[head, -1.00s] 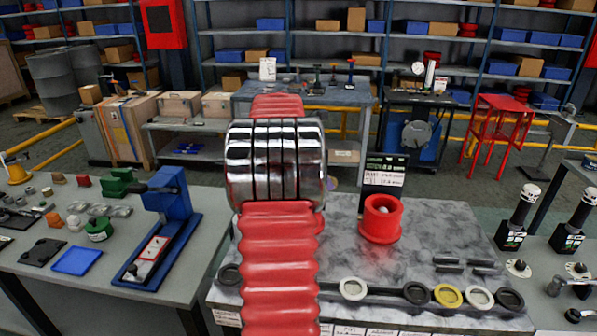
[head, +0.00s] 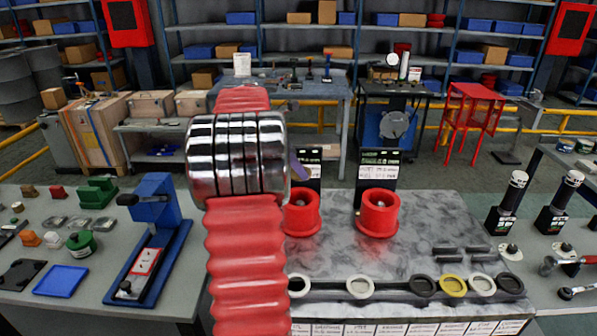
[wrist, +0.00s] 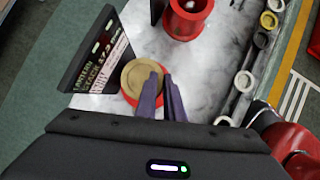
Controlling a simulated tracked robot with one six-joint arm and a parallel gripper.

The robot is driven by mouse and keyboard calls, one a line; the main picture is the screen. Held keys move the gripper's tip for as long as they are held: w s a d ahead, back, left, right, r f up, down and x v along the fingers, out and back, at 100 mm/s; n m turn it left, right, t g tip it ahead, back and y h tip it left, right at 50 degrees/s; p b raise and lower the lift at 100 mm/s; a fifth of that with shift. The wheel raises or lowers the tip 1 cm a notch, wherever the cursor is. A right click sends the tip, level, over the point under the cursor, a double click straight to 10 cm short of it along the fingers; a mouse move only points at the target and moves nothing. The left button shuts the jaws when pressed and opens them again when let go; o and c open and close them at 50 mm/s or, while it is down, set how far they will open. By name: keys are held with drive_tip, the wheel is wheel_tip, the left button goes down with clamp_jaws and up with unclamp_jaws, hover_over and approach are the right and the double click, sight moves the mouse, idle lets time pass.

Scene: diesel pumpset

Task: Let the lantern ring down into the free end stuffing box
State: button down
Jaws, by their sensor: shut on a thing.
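Two red stuffing boxes stand on the marbled bench in the head view, a left one (head: 303,222) partly behind my arm and a right one (head: 379,222). In the wrist view my gripper's (wrist: 160,88) purple fingers are shut on a tan, round lantern ring (wrist: 133,72). The ring covers the mouth of the left box (wrist: 129,98), whose red rim shows around its edge. I cannot tell whether it is above the mouth or partly inside. In the head view one purple fingertip shows above the left box; my arm hides the ring.
Dark sign boards (head: 379,168) stand behind the boxes; one (wrist: 97,50) is close to my fingers in the wrist view. A row of round pockets with rings (head: 452,285) runs along the bench front. A blue press (head: 155,225) stands on the left table. Two black-and-white tools stand at right.

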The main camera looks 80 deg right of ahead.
drive_tip(key=shift+s, duration=0.15)
drive_tip(key=shift+f+h, duration=0.1)
drive_tip(key=shift+h, duration=0.2)
wheel_tip(320, 180, down, 7)
idle(0.9)
drive_tip(key=shift+f, duration=0.15)
idle(0.4)
drive_tip(key=c, duration=1.8)
unclamp_jaws()
drive_tip(key=v, duration=1.4)
